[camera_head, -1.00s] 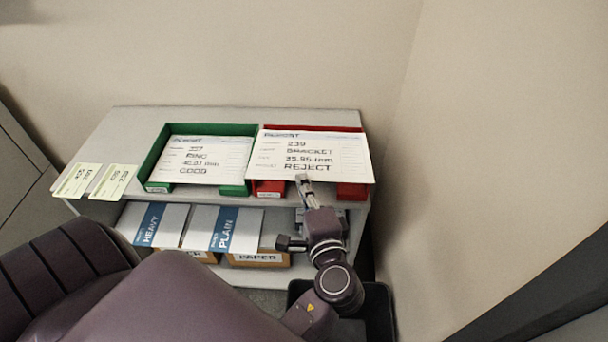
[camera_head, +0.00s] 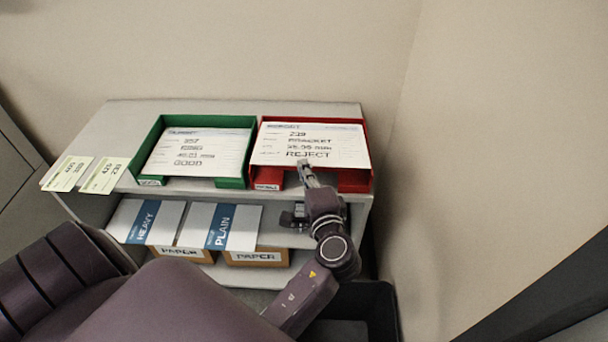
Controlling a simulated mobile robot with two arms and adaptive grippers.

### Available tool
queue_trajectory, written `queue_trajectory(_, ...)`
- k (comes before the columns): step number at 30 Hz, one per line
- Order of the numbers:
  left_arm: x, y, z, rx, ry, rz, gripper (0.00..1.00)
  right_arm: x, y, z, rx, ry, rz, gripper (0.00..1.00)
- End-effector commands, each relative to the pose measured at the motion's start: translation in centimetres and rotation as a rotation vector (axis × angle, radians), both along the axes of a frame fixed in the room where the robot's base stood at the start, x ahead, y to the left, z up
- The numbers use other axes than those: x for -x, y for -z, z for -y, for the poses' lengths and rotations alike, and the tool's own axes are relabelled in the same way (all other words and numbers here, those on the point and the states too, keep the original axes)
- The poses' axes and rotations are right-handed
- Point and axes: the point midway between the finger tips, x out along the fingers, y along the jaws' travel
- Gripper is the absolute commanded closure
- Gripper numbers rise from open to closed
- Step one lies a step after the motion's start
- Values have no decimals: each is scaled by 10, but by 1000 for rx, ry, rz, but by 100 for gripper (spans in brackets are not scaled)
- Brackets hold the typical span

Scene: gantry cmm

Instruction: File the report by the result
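Another report (camera_head: 200,150), reading 357, RING, GOOD, lies in the green tray (camera_head: 232,183) to the left. My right gripper is not in view.
Two pale yellow cards (camera_head: 104,176) lie at the left front of the shelf top (camera_head: 105,135). A black bin (camera_head: 378,300) stands at lower right, near the wall.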

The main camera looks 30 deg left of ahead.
Motion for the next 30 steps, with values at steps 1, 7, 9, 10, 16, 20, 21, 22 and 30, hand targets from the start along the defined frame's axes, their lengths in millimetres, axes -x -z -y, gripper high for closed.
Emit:
queue_trajectory(1,-3,8,-2,-1,0,1,100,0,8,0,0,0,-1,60)
queue_trajectory(7,-12,25,-8,0,1,1,100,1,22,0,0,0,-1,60)
queue_trajectory(9,-15,30,-9,0,0,1,100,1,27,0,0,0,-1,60)
queue_trajectory(10,-17,33,-10,0,0,1,100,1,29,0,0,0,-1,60)
queue_trajectory(16,-24,45,-15,1,0,2,100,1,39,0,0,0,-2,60)
queue_trajectory(20,-27,49,-16,1,0,2,100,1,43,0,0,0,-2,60)
queue_trajectory(21,-27,50,-17,1,0,2,100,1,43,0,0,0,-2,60)
queue_trajectory(22,-28,50,-17,1,0,2,100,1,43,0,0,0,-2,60)
queue_trajectory(30,-28,50,-17,1,0,2,100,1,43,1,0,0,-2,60)
